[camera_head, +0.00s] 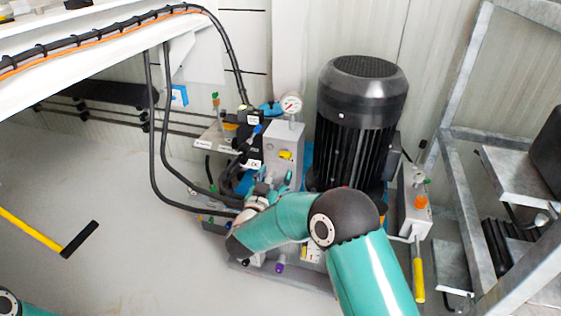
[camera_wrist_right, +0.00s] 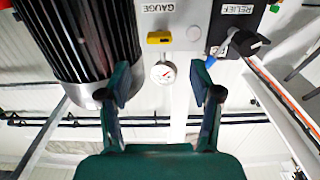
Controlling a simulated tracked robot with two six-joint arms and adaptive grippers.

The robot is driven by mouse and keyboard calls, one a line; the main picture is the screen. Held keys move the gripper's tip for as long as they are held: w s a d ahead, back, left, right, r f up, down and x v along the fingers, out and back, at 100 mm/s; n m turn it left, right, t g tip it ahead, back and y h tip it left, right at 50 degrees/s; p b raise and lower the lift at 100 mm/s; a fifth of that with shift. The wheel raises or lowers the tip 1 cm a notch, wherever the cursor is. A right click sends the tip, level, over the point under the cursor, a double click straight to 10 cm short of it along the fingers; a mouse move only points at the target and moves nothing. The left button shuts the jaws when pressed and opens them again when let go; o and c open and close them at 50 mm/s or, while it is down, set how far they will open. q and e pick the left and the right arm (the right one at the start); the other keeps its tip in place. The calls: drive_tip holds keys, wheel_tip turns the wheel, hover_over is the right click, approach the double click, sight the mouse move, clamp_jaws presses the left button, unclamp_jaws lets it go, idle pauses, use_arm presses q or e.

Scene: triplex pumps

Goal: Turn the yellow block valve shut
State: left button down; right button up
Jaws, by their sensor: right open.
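The yellow block valve (camera_head: 285,155) is a small yellow handle on the front of a grey block, below a round white gauge (camera_head: 291,104). In the right wrist view the yellow handle (camera_wrist_right: 160,37) lies crosswise, beyond the fingertips and between their lines. My right gripper (camera_wrist_right: 160,82) is open and empty, its two teal fingers apart on either side of the gauge. In the head view my right gripper (camera_head: 277,177) is just below the valve, partly hidden by its own wrist. No touch on the handle shows. My left gripper is out of view.
A large black motor (camera_head: 360,120) stands right of the grey block. A blue-and-black relief valve (camera_wrist_right: 240,43) sits beside the yellow handle. Black hoses (camera_head: 160,150) hang at the left. A metal frame (camera_head: 465,190) stands at the right. The floor at the left is mostly clear.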

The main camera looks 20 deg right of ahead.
sight(284, 156)
drive_tip(key=b+x, duration=0.1)
drive_tip(key=x, duration=0.7)
drive_tip(key=shift+w+d+b, duration=0.25)
drive_tip(key=shift+w+b, duration=0.05)
drive_tip(key=shift+b, duration=0.1)
